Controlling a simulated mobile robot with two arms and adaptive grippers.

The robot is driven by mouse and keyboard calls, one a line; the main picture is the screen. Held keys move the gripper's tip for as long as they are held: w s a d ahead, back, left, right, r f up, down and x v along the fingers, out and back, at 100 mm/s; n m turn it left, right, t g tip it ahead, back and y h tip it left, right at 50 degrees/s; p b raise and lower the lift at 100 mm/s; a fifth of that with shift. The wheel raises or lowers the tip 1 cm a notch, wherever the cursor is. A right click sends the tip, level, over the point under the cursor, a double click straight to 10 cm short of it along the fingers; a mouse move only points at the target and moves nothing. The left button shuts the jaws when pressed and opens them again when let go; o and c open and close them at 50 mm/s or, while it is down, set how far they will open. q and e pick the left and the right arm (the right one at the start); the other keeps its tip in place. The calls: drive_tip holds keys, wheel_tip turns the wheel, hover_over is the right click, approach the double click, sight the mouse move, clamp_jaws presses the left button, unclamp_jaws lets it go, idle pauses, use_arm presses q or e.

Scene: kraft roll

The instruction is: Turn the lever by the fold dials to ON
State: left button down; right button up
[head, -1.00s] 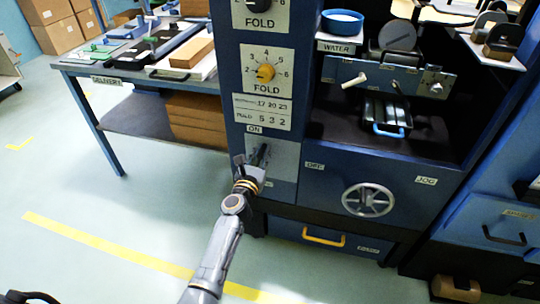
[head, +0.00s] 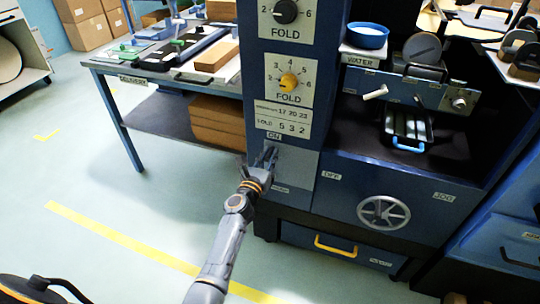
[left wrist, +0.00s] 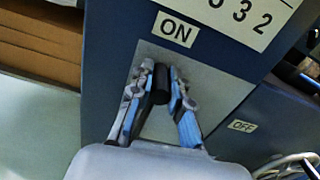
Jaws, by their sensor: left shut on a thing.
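The lever is a short black handle (left wrist: 160,84) on a grey plate (left wrist: 205,85) below the fold dials. In the head view the gripper mostly hides the lever. The upper fold dial (head: 286,11) is black and the lower fold dial (head: 289,81) is yellow. My right gripper is not in view.
A spoked handwheel (head: 384,212) and a drawer with a yellow handle (head: 336,246) are right of and below the plate. The delivery table (head: 165,80) stands to the left. Open floor (head: 110,200) lies left of my arm.

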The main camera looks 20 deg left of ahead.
use_arm(q)
drive_tip(key=c, duration=1.3)
unclamp_jaws()
drive_tip(key=shift+a+f, duration=0.1)
drive_tip(key=shift+a, duration=0.1)
drive_tip(key=shift+o, duration=0.2)
drive_tip(key=shift+s, duration=0.1)
drive_tip(key=s, duration=1.2)
drive_tip(key=shift+f, duration=0.1)
